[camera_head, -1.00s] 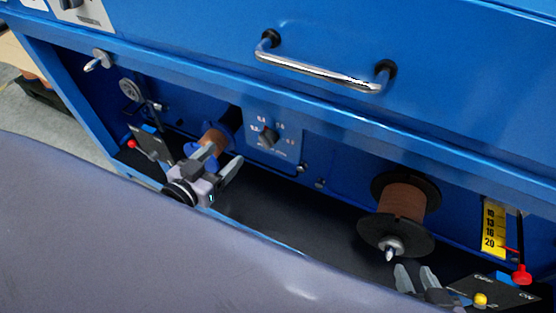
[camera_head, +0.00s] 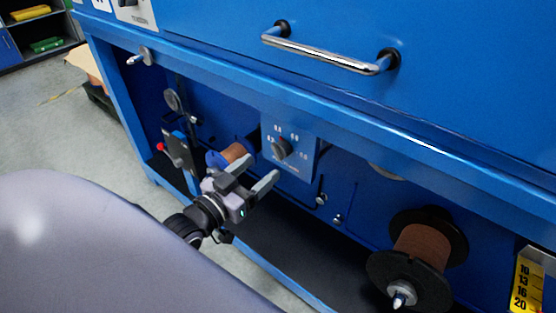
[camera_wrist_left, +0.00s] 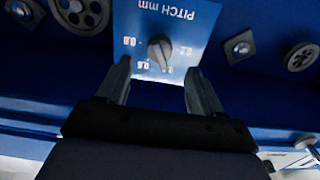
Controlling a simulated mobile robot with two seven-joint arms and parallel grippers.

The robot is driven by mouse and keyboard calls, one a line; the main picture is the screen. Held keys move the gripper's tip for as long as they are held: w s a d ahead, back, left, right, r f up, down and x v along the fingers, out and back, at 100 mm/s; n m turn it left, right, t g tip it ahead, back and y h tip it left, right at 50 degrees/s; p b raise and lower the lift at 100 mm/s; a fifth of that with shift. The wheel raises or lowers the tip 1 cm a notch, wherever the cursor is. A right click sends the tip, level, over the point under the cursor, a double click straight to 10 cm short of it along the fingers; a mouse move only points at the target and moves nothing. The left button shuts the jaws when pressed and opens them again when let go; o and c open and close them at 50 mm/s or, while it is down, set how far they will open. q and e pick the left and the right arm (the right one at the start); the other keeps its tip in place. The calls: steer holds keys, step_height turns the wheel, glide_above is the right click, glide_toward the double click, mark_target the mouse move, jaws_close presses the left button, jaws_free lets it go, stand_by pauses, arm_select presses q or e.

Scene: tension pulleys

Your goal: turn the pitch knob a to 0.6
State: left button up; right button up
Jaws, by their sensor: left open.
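The pitch knob (camera_head: 282,149) is a dark round knob on a blue panel with white numbers, under the drawer handle. In the left wrist view, the knob (camera_wrist_left: 160,49) shows upside down with "PITCH mm" on its plate (camera_wrist_left: 178,17). Its narrow end points toward the lower numbers side, near the label beside 0.6; the exact setting is too small to read. My left gripper (camera_head: 262,172) is open and empty, in front of and below the knob. In the wrist view the fingers (camera_wrist_left: 159,72) stand on either side of the knob, apart from it. My right gripper is out of view.
A brown spool (camera_head: 236,152) sits behind my left gripper. A larger spool with black flanges (camera_head: 423,246) is at the lower right, by a yellow scale (camera_head: 527,283). A chrome handle (camera_head: 325,55) is above. A red-tipped lever (camera_head: 161,147) stands at the left.

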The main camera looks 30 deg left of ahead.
mark_target(276, 155)
arm_select(q)
steer(key=shift+w+d+b, duration=0.15)
steer(key=shift+w+b, duration=0.2)
steer(key=shift+w, duration=1.25)
steer(key=shift+w+d+b, duration=0.1)
steer(key=shift+w+b, duration=0.25)
steer(key=shift+w, duration=1.25)
steer(key=c, duration=1.1)
